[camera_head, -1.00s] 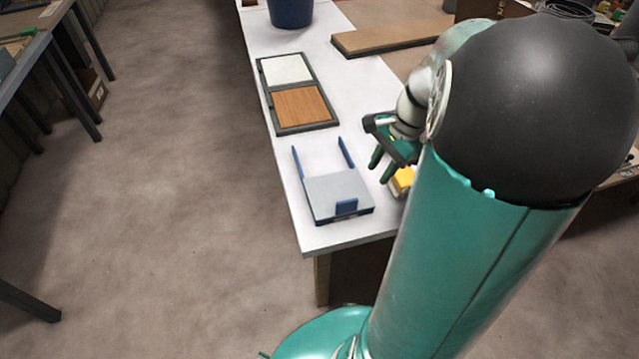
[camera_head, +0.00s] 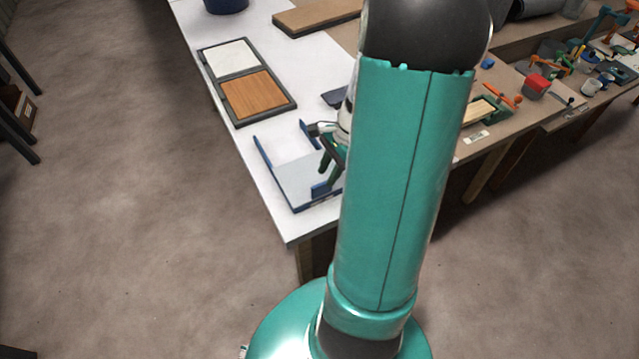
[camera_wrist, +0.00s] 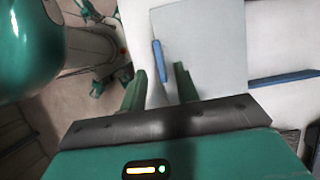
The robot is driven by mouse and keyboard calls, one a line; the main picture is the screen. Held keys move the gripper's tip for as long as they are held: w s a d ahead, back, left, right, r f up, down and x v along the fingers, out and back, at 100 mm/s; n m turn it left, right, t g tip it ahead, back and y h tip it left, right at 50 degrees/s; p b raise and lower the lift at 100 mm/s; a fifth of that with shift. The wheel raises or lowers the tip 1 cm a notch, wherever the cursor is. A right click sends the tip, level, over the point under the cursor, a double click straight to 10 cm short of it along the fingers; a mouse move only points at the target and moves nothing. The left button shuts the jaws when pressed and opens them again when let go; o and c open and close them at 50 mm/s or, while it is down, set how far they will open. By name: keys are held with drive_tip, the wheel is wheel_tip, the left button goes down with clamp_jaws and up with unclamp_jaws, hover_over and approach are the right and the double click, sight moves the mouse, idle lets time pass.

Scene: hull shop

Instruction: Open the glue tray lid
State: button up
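A flat grey plate (camera_head: 297,180), which seems to be the glue tray lid, lies near the white table's corner. A small upright blue tab (camera_head: 319,190) stands on its near edge. Blue strips (camera_head: 263,160) rise beside the plate. My gripper (camera_head: 327,162) is over the plate's right part, close to the tab. In the wrist view my gripper (camera_wrist: 160,69) is open and empty, its two green fingers apart. The blue tab (camera_wrist: 159,61) shows between and just beyond the fingertips, with the grey plate (camera_wrist: 207,45) around and to the right. I cannot tell whether a finger touches the tab. My arm hides the plate's right side.
A dark-framed board (camera_head: 287,106) with a white and a wooden panel lies behind the plate on the white table (camera_head: 210,110). A blue bucket (camera_head: 226,4) and a brown plank (camera_head: 312,17) are farther back. A cluttered workbench stands right.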

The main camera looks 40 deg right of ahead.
sight(322, 184)
drive_tip(key=x, duration=0.5)
drive_tip(key=shift+a+f, duration=0.1)
drive_tip(key=shift+c, duration=0.2)
clamp_jaws()
